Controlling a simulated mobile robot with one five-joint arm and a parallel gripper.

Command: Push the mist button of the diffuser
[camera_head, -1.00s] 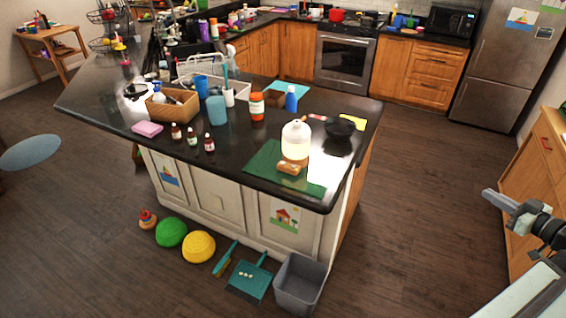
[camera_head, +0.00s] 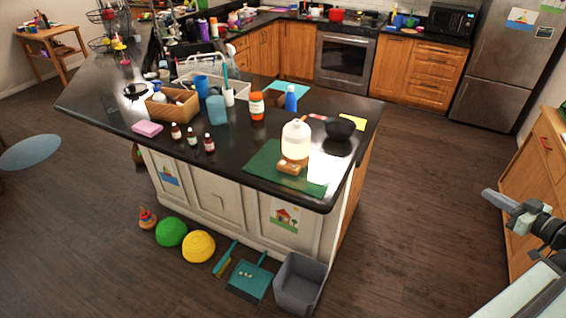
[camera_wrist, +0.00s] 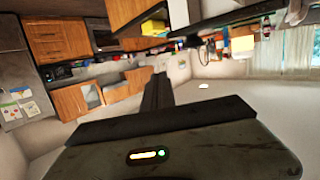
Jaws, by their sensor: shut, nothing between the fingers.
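The mist button is too small to make out. My gripper (camera_head: 488,196) is at the right edge of the head view, well away from the diffuser and off the island. It is shut and empty. In the wrist view its dark fingers (camera_wrist: 157,92) point out over the room, and I cannot pick out the diffuser there.
Brown bottles (camera_head: 192,136), a pink sponge (camera_head: 147,129) and a basket (camera_head: 160,112) stand left. A grey bin (camera_head: 298,284) is on the floor below. Open floor lies between gripper and island.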

